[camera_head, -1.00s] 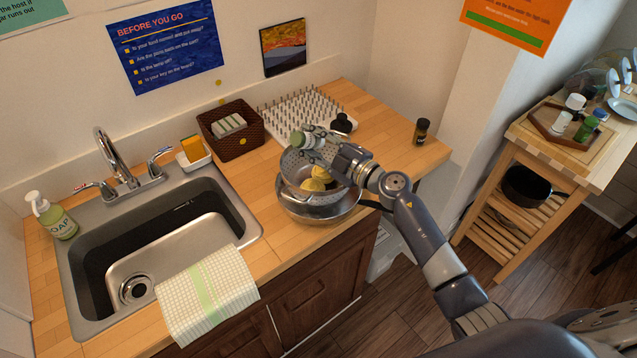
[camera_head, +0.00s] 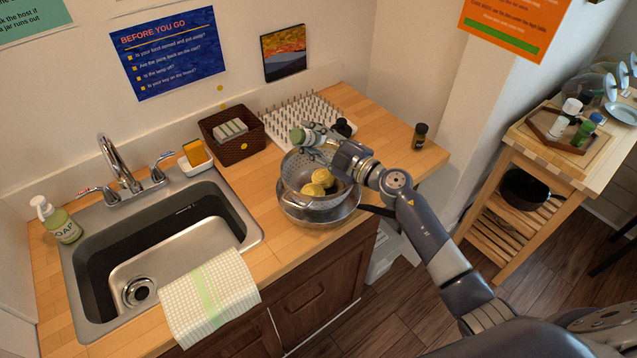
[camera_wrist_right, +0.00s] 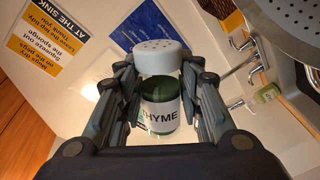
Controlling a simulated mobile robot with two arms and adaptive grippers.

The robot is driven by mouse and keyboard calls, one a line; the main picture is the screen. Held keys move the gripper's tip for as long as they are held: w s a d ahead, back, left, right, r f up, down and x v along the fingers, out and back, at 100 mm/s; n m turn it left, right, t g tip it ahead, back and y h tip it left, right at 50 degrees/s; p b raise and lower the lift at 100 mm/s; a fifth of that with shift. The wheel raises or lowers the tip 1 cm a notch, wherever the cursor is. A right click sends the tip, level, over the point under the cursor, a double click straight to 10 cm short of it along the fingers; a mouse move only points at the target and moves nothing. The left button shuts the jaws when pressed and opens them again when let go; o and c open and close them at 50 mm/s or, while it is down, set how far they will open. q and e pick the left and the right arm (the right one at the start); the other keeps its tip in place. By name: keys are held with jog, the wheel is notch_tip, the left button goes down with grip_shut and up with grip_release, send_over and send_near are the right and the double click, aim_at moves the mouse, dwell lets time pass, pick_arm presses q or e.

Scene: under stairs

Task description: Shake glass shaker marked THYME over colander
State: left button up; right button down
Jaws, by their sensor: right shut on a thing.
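My right gripper (camera_head: 318,140) is shut on the glass shaker (camera_head: 298,136), above the far rim of the colander. In the right wrist view the shaker (camera_wrist_right: 160,108) carries a THYME label, green contents and a pale perforated cap, between the fingers of the right gripper (camera_wrist_right: 160,90). The room looks upside down there with the cap uppermost, so the shaker is tipped over. The metal colander (camera_head: 292,172) sits in a metal pan and holds yellow round items (camera_head: 318,182). Its perforated wall also shows in the right wrist view (camera_wrist_right: 290,22). My left gripper is out of view.
The pan (camera_head: 320,214) stands near the counter's front edge. A small dark jar (camera_head: 420,136) stands right. The sink (camera_head: 160,240) is left; counter between is clear.

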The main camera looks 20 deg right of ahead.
jog(key=shift+r, duration=0.2)
notch_tip(320, 180, down, 3)
jog(key=shift+f+b, duration=0.1)
jog(key=shift+b, duration=0.95)
